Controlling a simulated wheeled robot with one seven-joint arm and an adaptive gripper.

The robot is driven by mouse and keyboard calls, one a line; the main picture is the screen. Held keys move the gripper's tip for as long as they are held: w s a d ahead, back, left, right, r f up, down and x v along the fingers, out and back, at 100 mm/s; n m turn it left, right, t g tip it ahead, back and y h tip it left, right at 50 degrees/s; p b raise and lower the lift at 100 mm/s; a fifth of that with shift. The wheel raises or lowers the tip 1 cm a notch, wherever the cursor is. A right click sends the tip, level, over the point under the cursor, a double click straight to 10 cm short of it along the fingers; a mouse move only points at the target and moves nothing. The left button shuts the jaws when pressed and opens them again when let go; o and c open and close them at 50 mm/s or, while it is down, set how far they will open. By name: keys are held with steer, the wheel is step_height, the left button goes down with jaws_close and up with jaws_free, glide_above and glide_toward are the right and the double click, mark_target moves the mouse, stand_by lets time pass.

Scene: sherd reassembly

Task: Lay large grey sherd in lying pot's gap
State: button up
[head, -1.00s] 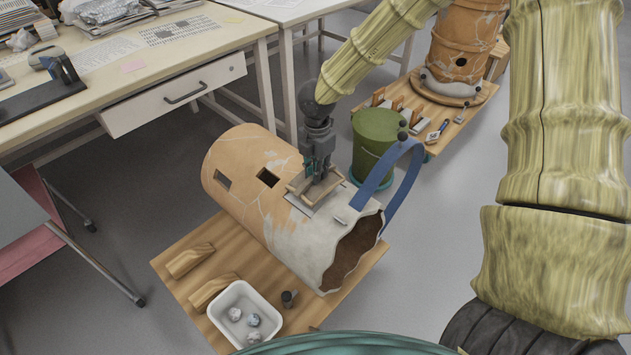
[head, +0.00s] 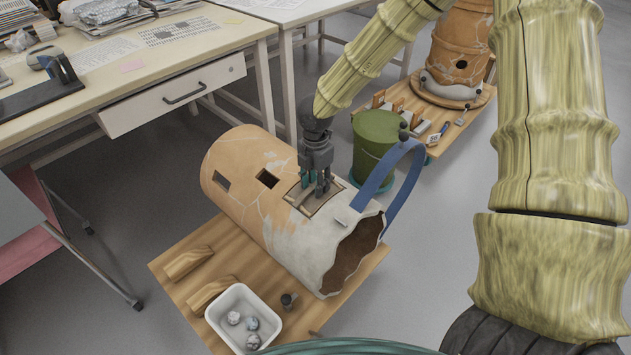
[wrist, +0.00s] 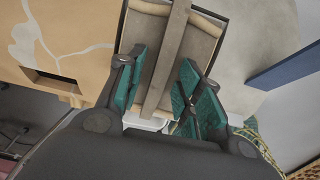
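The lying pot (head: 265,212), orange at the left and pale grey at the right, rests on its side on a wooden board. The large grey sherd (head: 320,199) lies in the squarish gap in the pot's upper side, with tan strips along its edges and a thin dark line around it. In the wrist view the sherd (wrist: 196,48) has a narrow bar (wrist: 167,55) across it. My gripper (head: 316,190) is down over the sherd. In the wrist view my gripper's (wrist: 163,72) teal-padded fingers stand apart on either side of the bar. Part of the sherd is hidden behind them.
A blue curved band (head: 403,180) arches at the pot's right end. A green lidded bin (head: 378,145) stands close behind. A white tray (head: 215,312) with small lumps and wooden wedges (head: 188,262) lie in front. A worktable (head: 120,70) is at the left.

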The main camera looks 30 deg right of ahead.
step_height(320, 180, up, 12)
steer(key=p, duration=0.3)
steer(key=shift+r+p, duration=0.2)
steer(key=shift+p, duration=0.1)
stand_by(0.4)
